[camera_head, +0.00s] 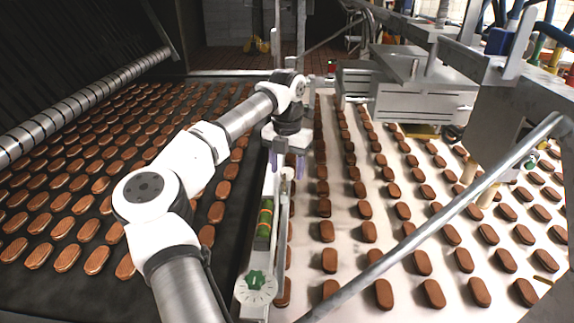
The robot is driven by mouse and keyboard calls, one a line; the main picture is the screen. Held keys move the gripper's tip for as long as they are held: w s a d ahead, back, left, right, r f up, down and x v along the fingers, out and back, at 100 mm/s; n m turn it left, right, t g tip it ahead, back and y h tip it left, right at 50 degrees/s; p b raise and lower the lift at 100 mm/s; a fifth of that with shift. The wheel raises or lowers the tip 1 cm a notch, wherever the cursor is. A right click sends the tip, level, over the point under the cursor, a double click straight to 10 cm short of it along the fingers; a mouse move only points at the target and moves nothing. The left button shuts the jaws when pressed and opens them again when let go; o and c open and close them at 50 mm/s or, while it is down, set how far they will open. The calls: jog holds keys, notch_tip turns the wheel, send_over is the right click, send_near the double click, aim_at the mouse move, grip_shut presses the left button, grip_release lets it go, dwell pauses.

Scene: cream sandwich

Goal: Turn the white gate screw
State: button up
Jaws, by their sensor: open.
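A white round knob (256,290) with a green centre sits on the near end of a narrow metal rail (272,215) between the two belts. It looks like the white gate screw, though I cannot be sure. My gripper (287,165) hangs over the far part of this rail, fingers pointing down. Its two fingers are apart, with a small pale upright part of the rail showing below and between them. I see nothing held. The gripper is well beyond the knob. Whether the fingers touch the rail is too small to tell.
A dark belt (130,277) with rows of brown biscuits lies left, a white belt (405,304) with more biscuits right. A green and orange cylinder (264,222) lies along the rail. A metal bar (430,230) crosses the right foreground. A metal housing (420,85) stands over the white belt.

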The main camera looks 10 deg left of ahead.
jog(key=c, duration=1)
jog(key=n+b, duration=0.2)
jog(key=n, duration=0.2)
jog(key=shift+n, duration=0.3)
jog(key=n+b, duration=0.1)
jog(key=n, duration=0.4)
jog(key=shift+b, duration=0.3)
jog(key=n+b, duration=0.2)
jog(key=n, duration=0.4)
jog(key=shift+n, duration=0.4)
jog(key=n+b, duration=0.1)
jog(key=n, duration=0.2)
jog(key=shift+n, duration=0.3)
jog(key=shift+n+b, duration=0.45)
jog(key=shift+n, duration=1.35)
